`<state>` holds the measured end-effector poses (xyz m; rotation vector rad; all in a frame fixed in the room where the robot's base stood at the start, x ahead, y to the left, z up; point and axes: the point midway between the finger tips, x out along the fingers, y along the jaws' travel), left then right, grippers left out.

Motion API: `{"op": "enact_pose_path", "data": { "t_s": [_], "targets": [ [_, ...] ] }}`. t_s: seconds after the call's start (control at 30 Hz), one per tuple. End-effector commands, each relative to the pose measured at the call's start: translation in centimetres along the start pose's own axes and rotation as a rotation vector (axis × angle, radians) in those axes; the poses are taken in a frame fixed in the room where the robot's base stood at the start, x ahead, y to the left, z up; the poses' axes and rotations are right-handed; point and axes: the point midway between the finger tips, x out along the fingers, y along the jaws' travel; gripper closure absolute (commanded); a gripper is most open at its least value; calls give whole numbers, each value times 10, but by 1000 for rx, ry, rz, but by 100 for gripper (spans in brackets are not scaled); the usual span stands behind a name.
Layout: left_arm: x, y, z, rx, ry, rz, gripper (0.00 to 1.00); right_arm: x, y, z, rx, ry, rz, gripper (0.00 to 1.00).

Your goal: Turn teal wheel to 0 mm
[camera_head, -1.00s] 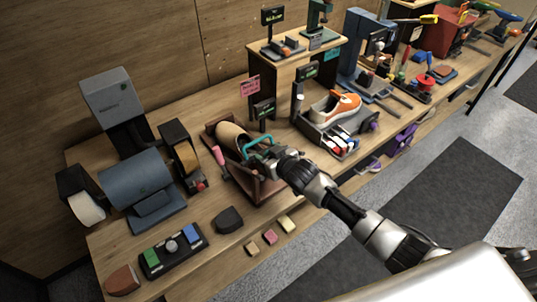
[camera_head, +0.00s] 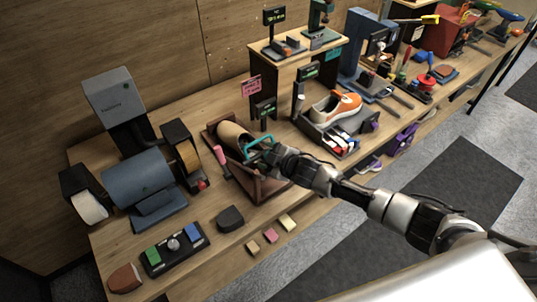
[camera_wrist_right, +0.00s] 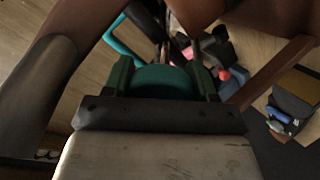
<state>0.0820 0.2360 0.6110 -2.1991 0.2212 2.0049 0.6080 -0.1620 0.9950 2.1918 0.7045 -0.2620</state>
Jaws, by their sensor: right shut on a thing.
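The teal wheel (camera_head: 258,150) shows as a teal rim at the end of the brown box (camera_head: 262,189) that holds a tan shoe (camera_head: 233,138). My right gripper (camera_head: 274,153) is at the wheel and covers part of it. In the right wrist view a rounded teal piece (camera_wrist_right: 160,79) sits between the two dark green fingers of my right gripper (camera_wrist_right: 161,72), which is shut on it. A small display (camera_head: 264,109) with green marks stands behind the box; its reading is too small to tell. My left gripper is not in view.
A pink-handled tool (camera_head: 219,156) stands by the box's left side. A blue-grey machine (camera_head: 137,182) is at the left. Small colored blocks (camera_head: 270,236) lie at the bench front.

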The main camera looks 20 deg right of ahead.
Motion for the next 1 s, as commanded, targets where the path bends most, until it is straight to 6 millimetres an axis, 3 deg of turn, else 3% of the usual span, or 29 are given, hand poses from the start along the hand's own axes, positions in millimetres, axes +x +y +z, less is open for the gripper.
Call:
{"op": "enact_pose_path", "data": {
  "t_s": [0.73,0.77,0.8,0.9,1.0],
  "targets": [
    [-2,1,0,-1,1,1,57,0,-2,1,-85,2,-16,67],
    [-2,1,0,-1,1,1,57,0,-2,1,-85,1,-16,39],
    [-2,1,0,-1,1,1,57,0,-2,1,-85,1,-16,32],
    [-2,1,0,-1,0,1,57,0,-1,1,-84,2,-15,19],
    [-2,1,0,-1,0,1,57,0,-1,0,-83,2,-15,19]
  ]
}}
